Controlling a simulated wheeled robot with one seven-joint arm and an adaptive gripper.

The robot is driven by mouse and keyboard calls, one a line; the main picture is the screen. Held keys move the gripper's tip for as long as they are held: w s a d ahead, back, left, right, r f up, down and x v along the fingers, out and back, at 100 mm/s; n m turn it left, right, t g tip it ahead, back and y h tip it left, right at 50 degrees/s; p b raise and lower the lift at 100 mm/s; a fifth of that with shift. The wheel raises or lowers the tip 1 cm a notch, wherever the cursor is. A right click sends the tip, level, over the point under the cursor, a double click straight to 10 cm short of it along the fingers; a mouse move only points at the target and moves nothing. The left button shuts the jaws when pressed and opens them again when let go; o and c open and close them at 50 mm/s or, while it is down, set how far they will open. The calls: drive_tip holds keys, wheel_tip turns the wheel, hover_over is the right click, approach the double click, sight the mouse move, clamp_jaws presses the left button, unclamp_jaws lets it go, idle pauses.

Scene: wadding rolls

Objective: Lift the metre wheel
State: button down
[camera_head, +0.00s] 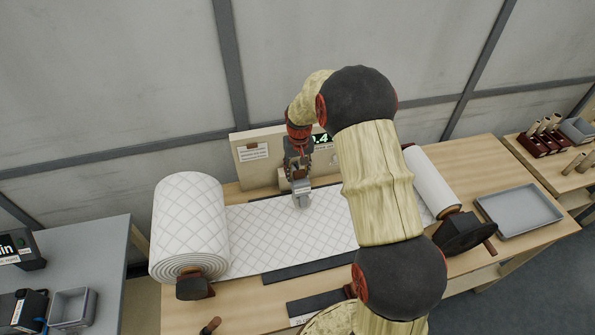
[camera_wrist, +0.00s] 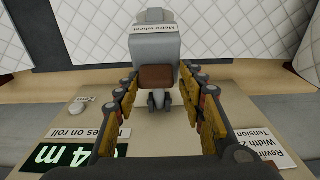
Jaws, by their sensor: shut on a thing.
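The metre wheel (camera_head: 301,193) is a grey block low over the quilted white wadding (camera_head: 280,235), in front of the beige counter housing (camera_head: 262,165). In the wrist view its grey body (camera_wrist: 154,48) bears a "Metre wheel" label, with a brown part and small dark pieces nearer the camera. My gripper (camera_head: 299,178) comes down from above onto the metre wheel. In the wrist view my gripper (camera_wrist: 158,75) has a finger on each side of it and is shut on it. I cannot tell whether the wheel touches the wadding.
A large wadding roll (camera_head: 188,225) stands at the left of the wooden table and a thinner white roll (camera_head: 430,182) at the right. A grey tray (camera_head: 518,210) lies at the right end. A green display (camera_wrist: 75,156) shows a figure in metres. My arm hides part of the table.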

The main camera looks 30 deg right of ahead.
drive_tip(key=shift+w+d+r+g+p, duration=0.25)
drive_tip(key=shift+w+r+g+p, duration=0.2)
drive_tip(key=shift+g+p, duration=0.15)
drive_tip(key=shift+w+d+r+g+p, duration=0.25)
drive_tip(key=shift+w+r+g+p, duration=0.2)
drive_tip(key=shift+p, duration=0.2)
drive_tip(key=shift+w+d+r+g+y+p, duration=0.2)
drive_tip(key=shift+w+r+g+y+p, duration=0.15)
drive_tip(key=shift+w+g+p, duration=0.4)
drive_tip(key=shift+w+r, duration=0.35)
drive_tip(key=shift+w, duration=0.05)
drive_tip(key=shift+w+d+r, duration=0.15)
drive_tip(key=shift+w, duration=0.35)
drive_tip(key=shift+w+d+r, duration=0.1)
drive_tip(key=shift+w, duration=0.35)
